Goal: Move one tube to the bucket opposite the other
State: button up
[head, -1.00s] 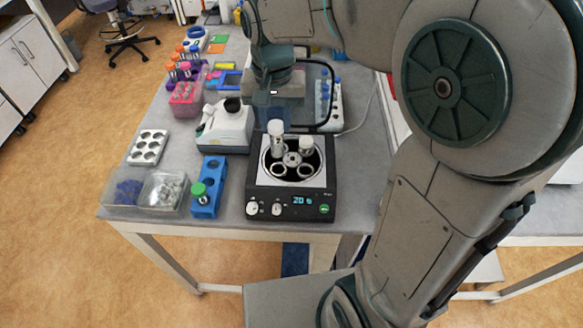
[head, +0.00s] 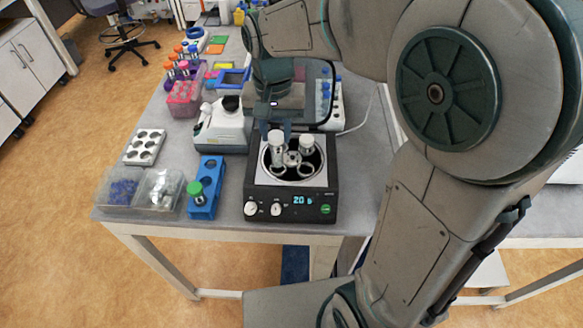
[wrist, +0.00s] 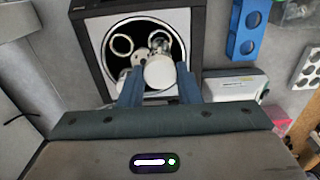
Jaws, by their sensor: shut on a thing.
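The black centrifuge (head: 253,190) is open, with its round rotor (head: 292,160) exposed. My gripper (head: 277,132) is shut on a white-capped tube (head: 277,150), upright at the rotor's back left. Its lower end is hidden, so I cannot tell how deep it sits in a bucket. In the wrist view my gripper (wrist: 160,82) has one finger on each side of the cap (wrist: 159,73). The other white-capped tube (head: 306,146) stands at the back right. The front left bucket (head: 279,171) and front right bucket (head: 306,170) show as empty rings.
A blue rack (head: 204,205) with a green-capped tube (head: 195,189) stands left of the centrifuge. Clear bins (head: 158,193), a white block with wells (head: 145,147) and a white device (head: 222,128) are also left. The centrifuge's raised lid (head: 318,95) is close behind my gripper.

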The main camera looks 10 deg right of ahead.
aim_at(277, 153)
jog(key=shift+f, duration=0.3)
jog(key=shift+f+b, duration=0.2)
jog(key=shift+b, duration=0.1)
jog(key=shift+f+b, duration=0.4)
jog(key=shift+f, duration=0.2)
jog(key=shift+f, duration=0.1)
dwell(0.4)
jog(key=shift+f+b, duration=0.9)
jog(key=shift+f, duration=0.2)
jog(key=shift+f, duration=0.1)
jog(key=shift+f+b, duration=0.95)
jog(key=shift+f, duration=0.2)
